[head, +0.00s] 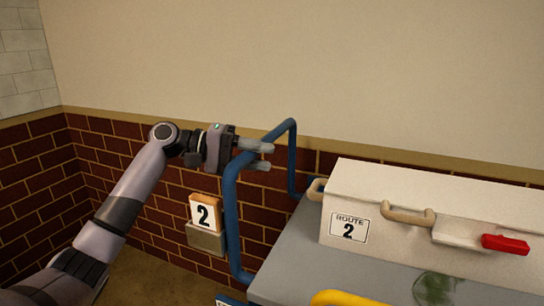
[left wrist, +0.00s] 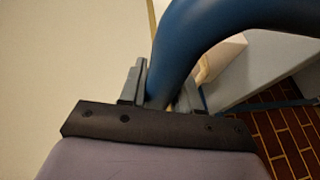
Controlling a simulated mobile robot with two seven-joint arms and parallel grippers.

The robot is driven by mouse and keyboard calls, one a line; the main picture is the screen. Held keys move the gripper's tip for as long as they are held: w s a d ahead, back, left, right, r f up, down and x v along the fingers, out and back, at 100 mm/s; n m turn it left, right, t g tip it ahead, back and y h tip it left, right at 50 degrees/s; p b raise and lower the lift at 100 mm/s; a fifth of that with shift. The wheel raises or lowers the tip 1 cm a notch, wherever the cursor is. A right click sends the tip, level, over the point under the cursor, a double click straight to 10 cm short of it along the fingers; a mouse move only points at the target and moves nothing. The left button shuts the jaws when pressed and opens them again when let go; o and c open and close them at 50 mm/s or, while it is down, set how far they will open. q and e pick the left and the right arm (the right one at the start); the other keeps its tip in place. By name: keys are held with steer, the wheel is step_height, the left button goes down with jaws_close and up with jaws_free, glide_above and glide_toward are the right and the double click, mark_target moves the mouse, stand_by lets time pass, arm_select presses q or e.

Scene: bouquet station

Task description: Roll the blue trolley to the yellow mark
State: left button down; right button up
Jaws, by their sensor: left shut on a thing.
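The blue trolley shows in the head view as a blue tube handle (head: 231,215) rising at the left end of a grey top (head: 300,262). My left gripper (head: 258,156) is shut on the upper part of this handle. In the left wrist view the blue handle (left wrist: 188,50) passes between the fingers of my left gripper (left wrist: 158,88). The trolley's wheels are out of view. No yellow floor mark can be made out in either view. My right gripper is not in view.
A white box (head: 385,215) labelled "ROUTE 2", with a beige handle and a red latch (head: 505,244), sits on the trolley top. A yellow curved thing (head: 345,298) shows at the bottom edge.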

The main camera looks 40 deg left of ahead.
arm_select(q)
steer(key=shift+s+a, duration=0.2)
steer(key=shift+a, duration=0.6)
steer(key=shift+r, duration=0.1)
steer(key=c, duration=1)
jaws_free()
steer(key=shift+a, duration=0.1)
steer(key=shift+o, duration=0.6)
steer(key=shift+s, duration=0.1)
steer(key=v, duration=0.7)
